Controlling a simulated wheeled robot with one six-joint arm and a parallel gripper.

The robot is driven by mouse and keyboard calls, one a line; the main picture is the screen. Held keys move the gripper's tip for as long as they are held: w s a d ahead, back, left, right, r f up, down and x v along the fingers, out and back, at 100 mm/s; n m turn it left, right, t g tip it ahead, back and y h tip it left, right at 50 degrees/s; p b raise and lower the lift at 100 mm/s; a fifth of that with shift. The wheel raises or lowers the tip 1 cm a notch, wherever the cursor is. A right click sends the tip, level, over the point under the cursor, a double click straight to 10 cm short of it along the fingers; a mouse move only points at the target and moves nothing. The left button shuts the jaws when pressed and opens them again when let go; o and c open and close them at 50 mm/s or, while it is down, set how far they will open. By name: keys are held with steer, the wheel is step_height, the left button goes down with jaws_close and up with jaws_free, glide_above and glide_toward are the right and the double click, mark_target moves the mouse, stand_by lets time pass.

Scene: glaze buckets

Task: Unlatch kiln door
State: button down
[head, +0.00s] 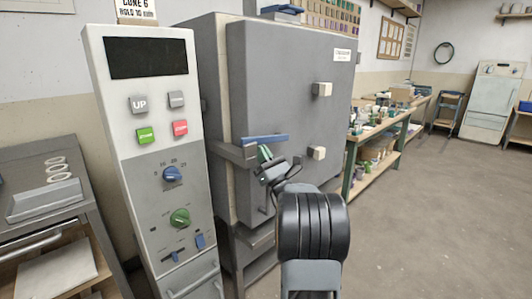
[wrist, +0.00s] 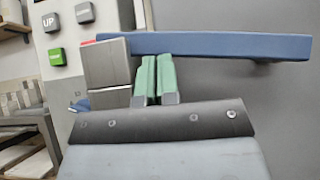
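The kiln (head: 290,100) is a big grey box with its door closed at the centre of the head view. Its latch has a blue handle (head: 268,138) lying level across the door's left edge, beside a grey latch block (head: 235,153). In the wrist view the blue handle (wrist: 225,45) runs right from the grey block (wrist: 107,65). My gripper (head: 265,153) is just below the handle. Its green fingertips (wrist: 157,62) are together with nothing seen between them, at the handle's lower edge. I cannot tell whether they touch it.
A control panel (head: 150,190) with buttons and knobs stands close on the left of the kiln. Two pale blocks (head: 322,89) stick out from the door. A workbench (head: 375,150) with jars stands behind to the right. The floor (head: 440,220) at the right is clear.

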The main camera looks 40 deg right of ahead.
steer(key=w+a+f+b+v, duration=0.1)
steer(key=a+v, duration=0.1)
steer(key=v, duration=1)
steer(key=shift+s+f, duration=0.1)
steer(key=shift+s, duration=0.05)
steer(key=shift+h, duration=0.3)
steer(key=d+f, duration=0.2)
steer(key=f, duration=0.1)
steer(key=shift+w+d+f+p, duration=0.3)
steer(key=shift+w+d+p, duration=0.05)
steer(key=shift+d, duration=0.05)
